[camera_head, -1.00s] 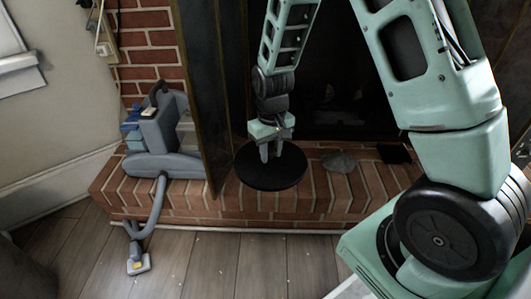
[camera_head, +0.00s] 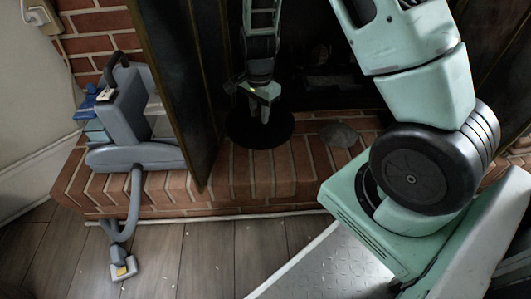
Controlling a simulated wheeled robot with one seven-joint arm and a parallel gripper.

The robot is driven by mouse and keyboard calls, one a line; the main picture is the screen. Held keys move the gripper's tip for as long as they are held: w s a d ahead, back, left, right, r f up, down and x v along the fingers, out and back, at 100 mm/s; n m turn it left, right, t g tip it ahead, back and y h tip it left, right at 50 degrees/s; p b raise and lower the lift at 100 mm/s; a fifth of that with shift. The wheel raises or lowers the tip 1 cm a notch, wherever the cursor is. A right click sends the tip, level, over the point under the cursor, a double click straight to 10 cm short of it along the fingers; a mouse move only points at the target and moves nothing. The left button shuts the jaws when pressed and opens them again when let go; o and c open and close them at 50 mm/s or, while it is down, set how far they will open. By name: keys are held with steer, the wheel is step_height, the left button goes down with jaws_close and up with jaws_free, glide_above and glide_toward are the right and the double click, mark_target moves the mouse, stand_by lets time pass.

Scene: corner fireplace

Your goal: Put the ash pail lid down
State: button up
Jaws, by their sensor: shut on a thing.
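The ash pail lid (camera_head: 259,131) is a flat, round black disc with its face level. It is over the brick hearth, in front of the dark firebox opening. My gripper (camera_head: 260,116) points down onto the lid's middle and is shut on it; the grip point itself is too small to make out. I cannot tell whether the lid touches the bricks or hangs just above them.
A grey vacuum cleaner (camera_head: 130,120) stands on the hearth's left, its hose and nozzle reaching the wood floor. A dark fire screen panel (camera_head: 178,85) stands left of the lid. Bare brick hearth (camera_head: 265,175) shows in front.

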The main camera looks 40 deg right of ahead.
steer(key=f+m, duration=0.1)
steer(key=m, duration=0.1)
steer(key=d+f+m+b, duration=0.1)
steer(key=m, duration=0.2)
steer(key=d+f+m, duration=0.1)
steer(key=f+m, duration=0.1)
steer(key=m, duration=0.1)
steer(key=shift+w+d+b, duration=0.1)
steer(key=shift+d+b, duration=0.05)
steer(key=shift+b, duration=0.2)
steer(key=shift+f+m, duration=0.35)
steer(key=shift+m, duration=0.05)
step_height(320, 180, down, 9)
steer(key=b, duration=0.6)
steer(key=shift+f+b, duration=0.2)
steer(key=shift+b, duration=0.15)
steer(key=shift+r, duration=0.1)
steer(key=o, duration=1.1)
steer(key=shift+c, duration=0.2)
